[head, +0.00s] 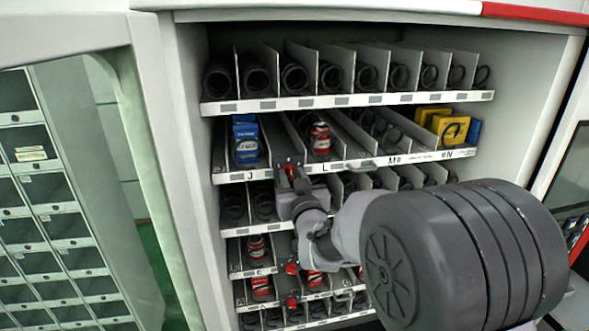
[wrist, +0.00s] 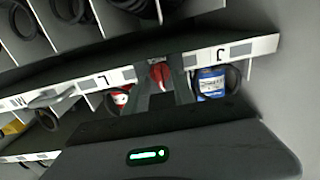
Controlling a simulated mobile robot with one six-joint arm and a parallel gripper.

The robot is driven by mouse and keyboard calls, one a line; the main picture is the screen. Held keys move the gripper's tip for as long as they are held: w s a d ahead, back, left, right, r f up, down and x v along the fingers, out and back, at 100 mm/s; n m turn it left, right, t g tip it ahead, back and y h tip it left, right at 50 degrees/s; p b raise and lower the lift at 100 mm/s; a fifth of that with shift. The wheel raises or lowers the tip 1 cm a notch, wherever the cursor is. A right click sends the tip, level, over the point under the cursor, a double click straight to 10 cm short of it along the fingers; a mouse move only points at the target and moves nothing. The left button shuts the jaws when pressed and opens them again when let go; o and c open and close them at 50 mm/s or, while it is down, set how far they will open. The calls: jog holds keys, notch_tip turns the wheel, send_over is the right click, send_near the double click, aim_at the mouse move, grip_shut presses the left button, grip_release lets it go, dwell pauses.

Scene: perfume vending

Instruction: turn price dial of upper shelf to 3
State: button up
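The upper labelled shelf's front strip (head: 345,165) carries letters J, L, M and N. A red dial (head: 291,171) sits on a dark plate at this strip, between J and L. My gripper (head: 290,178) is at this dial. In the wrist view the red dial (wrist: 159,76) lies between the two dark fingers of my gripper (wrist: 163,78). The fingers stand apart, one on each side of it. Whether they press on it cannot be told. The dial's number marks are not readable.
Two more red dials show below, a middle one (head: 291,268) and a lower one (head: 291,302). Blue boxes (head: 246,140), a red can (head: 320,138) and yellow boxes (head: 450,128) stand in the shelf.

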jog(key=shift+w+a, duration=0.15)
jog(key=shift+w, duration=0.1)
grip_shut()
